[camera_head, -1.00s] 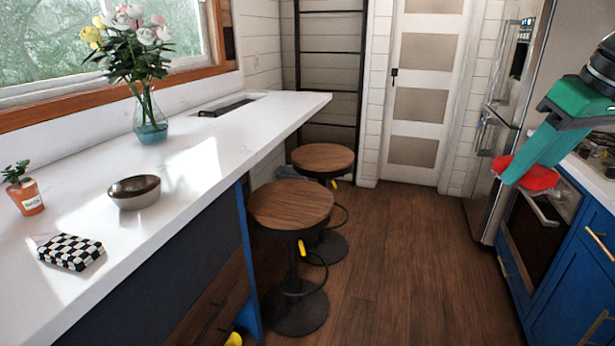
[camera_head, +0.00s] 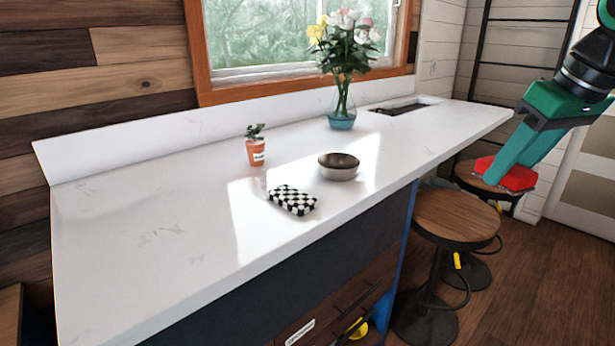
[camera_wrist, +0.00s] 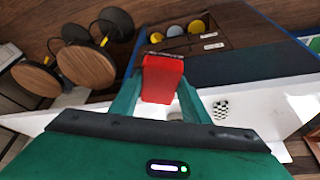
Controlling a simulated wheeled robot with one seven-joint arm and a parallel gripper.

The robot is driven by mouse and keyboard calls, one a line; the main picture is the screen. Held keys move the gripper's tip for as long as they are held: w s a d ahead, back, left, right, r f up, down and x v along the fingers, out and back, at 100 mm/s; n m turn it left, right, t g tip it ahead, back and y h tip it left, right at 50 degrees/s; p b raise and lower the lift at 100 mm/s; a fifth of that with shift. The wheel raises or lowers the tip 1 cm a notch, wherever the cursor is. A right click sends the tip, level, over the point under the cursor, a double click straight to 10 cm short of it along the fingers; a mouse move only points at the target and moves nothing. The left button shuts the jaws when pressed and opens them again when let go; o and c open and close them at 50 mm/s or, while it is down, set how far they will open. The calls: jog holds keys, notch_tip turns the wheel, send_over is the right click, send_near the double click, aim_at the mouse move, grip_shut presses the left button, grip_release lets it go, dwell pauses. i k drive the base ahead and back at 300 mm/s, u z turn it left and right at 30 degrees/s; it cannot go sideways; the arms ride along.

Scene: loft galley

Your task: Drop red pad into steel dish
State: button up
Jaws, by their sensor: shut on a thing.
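My green gripper (camera_head: 503,178) is shut on the red pad (camera_head: 517,178) and holds it in the air at the right of the head view, in front of the stools. In the wrist view the red pad (camera_wrist: 163,80) sits between my two fingers. The steel dish (camera_head: 338,167) is a small round grey bowl on the white counter, near its front edge. In the head view, my gripper is to the right of the dish and apart from it. The dish is mostly hidden behind my gripper in the wrist view.
On the white counter (camera_head: 150,262), a checkered block (camera_head: 292,200) lies in front of the dish and a potted plant (camera_head: 256,148) stands to its left. A flower vase (camera_head: 342,110) stands behind it. Wooden stools (camera_head: 455,216) stand at the right. The counter's left part is clear.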

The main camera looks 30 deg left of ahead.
aim_at(341, 173)
jog(key=u, duration=0.8)
jog(key=i, duration=1.05)
jog(key=z, duration=0.05)
